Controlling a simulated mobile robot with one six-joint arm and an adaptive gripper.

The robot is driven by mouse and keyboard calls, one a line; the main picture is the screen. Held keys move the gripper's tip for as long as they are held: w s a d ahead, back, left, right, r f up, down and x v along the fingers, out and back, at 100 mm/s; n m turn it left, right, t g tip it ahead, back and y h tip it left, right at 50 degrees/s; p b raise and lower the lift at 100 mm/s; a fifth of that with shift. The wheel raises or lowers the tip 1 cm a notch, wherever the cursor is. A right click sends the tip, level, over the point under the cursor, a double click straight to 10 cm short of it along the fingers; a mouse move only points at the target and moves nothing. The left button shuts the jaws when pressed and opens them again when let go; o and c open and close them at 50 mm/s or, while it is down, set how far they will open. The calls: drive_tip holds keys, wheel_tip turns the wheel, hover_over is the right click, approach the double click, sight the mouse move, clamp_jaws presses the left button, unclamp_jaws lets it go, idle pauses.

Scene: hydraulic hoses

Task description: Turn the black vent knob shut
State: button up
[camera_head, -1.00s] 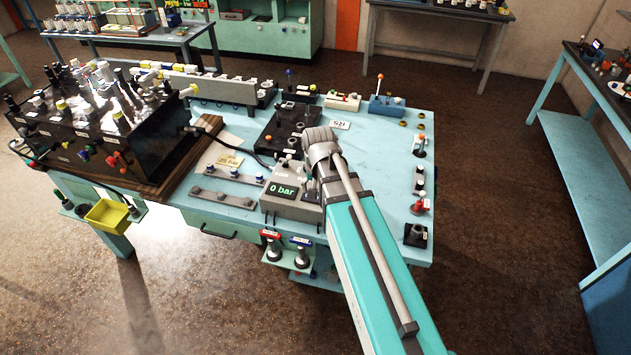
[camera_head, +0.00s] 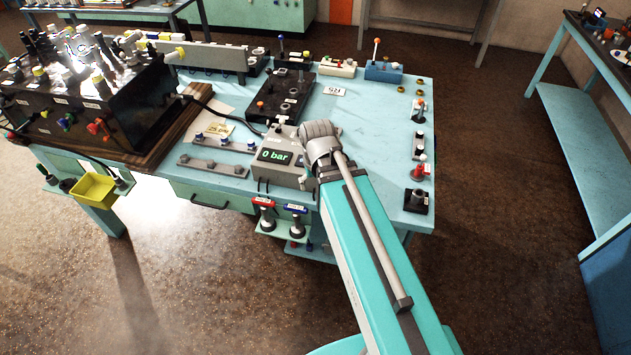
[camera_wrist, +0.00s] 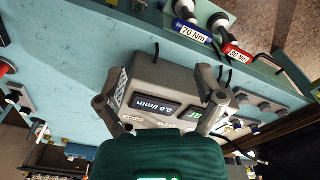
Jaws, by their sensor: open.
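A grey metering unit (camera_head: 287,172) with a green "0 bar" display stands near the front edge of the light blue bench. In the wrist view the same unit (camera_wrist: 146,77) carries a "0.0 l/min" display, with part of a green display beside it. My gripper (camera_wrist: 155,88) is open, with its two fingers apart on either side of the unit in that view. In the head view my arm hides the gripper and part of the unit. I cannot pick out the black vent knob with certainty.
A black manifold block (camera_head: 90,110) crowded with fittings fills the left. A red and a blue torque tool hang on the front rack (camera_head: 285,240); their labels show in the wrist view. A dark plate (camera_head: 283,100) with fittings lies behind the unit. The bench's right-middle (camera_head: 375,130) is mostly clear.

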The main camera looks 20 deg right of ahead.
drive_tip(key=shift+s+f, duration=0.15)
drive_tip(key=shift+f, duration=0.25)
drive_tip(key=s+f+b, duration=0.2)
drive_tip(key=shift+s+f+n+b, duration=0.15)
drive_tip(key=shift+n+b, duration=0.15)
drive_tip(key=shift+b, duration=0.05)
idle(2.4)
